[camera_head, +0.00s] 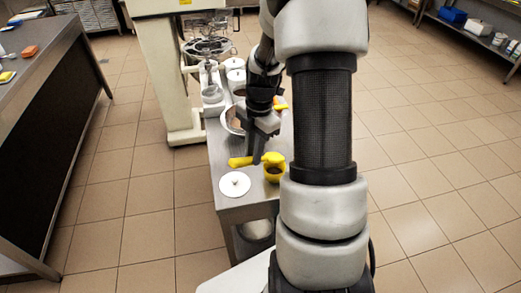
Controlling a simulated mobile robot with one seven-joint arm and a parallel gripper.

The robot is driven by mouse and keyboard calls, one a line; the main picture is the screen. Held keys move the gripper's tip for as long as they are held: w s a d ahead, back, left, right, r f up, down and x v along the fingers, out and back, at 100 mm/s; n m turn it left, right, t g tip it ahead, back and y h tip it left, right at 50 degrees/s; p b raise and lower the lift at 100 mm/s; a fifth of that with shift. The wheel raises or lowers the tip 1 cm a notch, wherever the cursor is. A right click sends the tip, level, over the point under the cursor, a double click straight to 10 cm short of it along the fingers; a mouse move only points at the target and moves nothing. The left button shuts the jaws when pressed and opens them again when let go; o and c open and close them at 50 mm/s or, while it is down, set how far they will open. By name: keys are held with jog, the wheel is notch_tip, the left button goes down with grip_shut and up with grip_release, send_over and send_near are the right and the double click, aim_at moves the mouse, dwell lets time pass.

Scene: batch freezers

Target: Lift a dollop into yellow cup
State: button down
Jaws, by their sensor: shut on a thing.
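The yellow cup (273,179) stands near the front of the narrow steel table, with something brown showing inside it. My gripper (255,160) points down just left of the cup, close to it. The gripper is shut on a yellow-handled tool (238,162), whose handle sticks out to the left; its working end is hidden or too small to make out. A white bowl (227,122) with brownish contents sits behind, partly hidden by my arm. I cannot tell whether a dollop is on the tool.
A white round lid (235,184) lies at the front left of the table (243,211). White containers (235,64) and a mixer-like machine (165,60) stand farther back. A dark-sided counter (45,130) is at left; open tiled floor lies between.

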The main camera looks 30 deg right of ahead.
aim_at(245, 159)
jog(key=a+f+h+b, duration=0.1)
jog(key=b, duration=0.1)
jog(key=f+h+b, duration=0.1)
jog(key=f+b, duration=0.1)
jog(key=shift+s+a+t+h, duration=0.15)
jog(key=shift+a+t+h, duration=0.15)
jog(key=shift+a, duration=0.1)
jog(key=shift+s+a+r+t+h+b, duration=0.15)
jog(key=shift+a+r+t+h+b, duration=0.25)
jog(key=shift+h+b, duration=0.6)
jog(key=shift+a+r, duration=0.1)
